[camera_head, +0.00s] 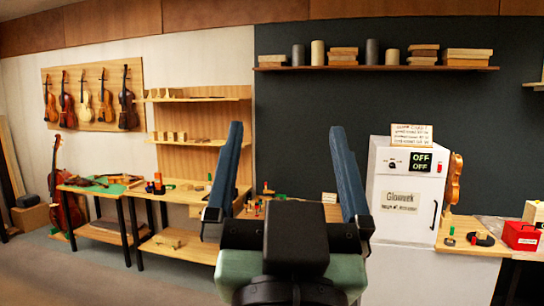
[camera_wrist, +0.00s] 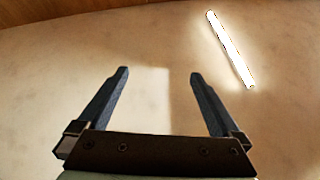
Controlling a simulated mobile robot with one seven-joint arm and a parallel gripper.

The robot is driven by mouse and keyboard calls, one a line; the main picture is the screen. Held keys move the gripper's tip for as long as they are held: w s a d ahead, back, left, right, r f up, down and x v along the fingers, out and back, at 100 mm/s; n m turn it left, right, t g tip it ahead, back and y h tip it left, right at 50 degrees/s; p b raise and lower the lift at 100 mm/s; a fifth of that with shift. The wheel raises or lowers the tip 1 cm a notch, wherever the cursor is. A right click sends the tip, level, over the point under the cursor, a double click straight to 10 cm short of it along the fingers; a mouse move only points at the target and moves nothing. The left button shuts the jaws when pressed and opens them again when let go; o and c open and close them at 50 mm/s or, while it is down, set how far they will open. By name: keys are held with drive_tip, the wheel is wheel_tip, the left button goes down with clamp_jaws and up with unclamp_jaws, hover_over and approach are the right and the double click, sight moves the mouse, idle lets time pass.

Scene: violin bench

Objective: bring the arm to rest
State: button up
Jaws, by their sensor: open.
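My gripper (camera_head: 286,150) is raised in the middle of the head view, with its two blue-grey fingers pointing up and spread wide apart. It is empty. In the wrist view my gripper (camera_wrist: 158,85) also shows open, with nothing between the fingers. Behind them in that view are a plain pale surface and a bright light strip (camera_wrist: 230,50). In the head view my gripper and wrist hide part of the bench behind them.
A white cabinet (camera_head: 400,240) with a display reading OFF stands to the right of my gripper. A red box (camera_head: 521,236) sits on the right bench. Workbenches (camera_head: 180,195) stand at the left, with a cello (camera_head: 62,190) beside them. Open floor (camera_head: 60,280) shows at the lower left.

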drive_tip(key=s+a+r+n+t, duration=0.1)
drive_tip(key=s+r+t, duration=0.1)
drive_tip(key=s+r, duration=0.3)
drive_tip(key=shift+a+r+t+y, duration=0.2)
drive_tip(key=shift+r+t+y, duration=0.15)
drive_tip(key=shift+t+y, duration=0.05)
wheel_tip(320, 180, down, 4)
drive_tip(key=b, duration=0.4)
drive_tip(key=shift+w+f, duration=0.1)
drive_tip(key=shift+f, duration=0.05)
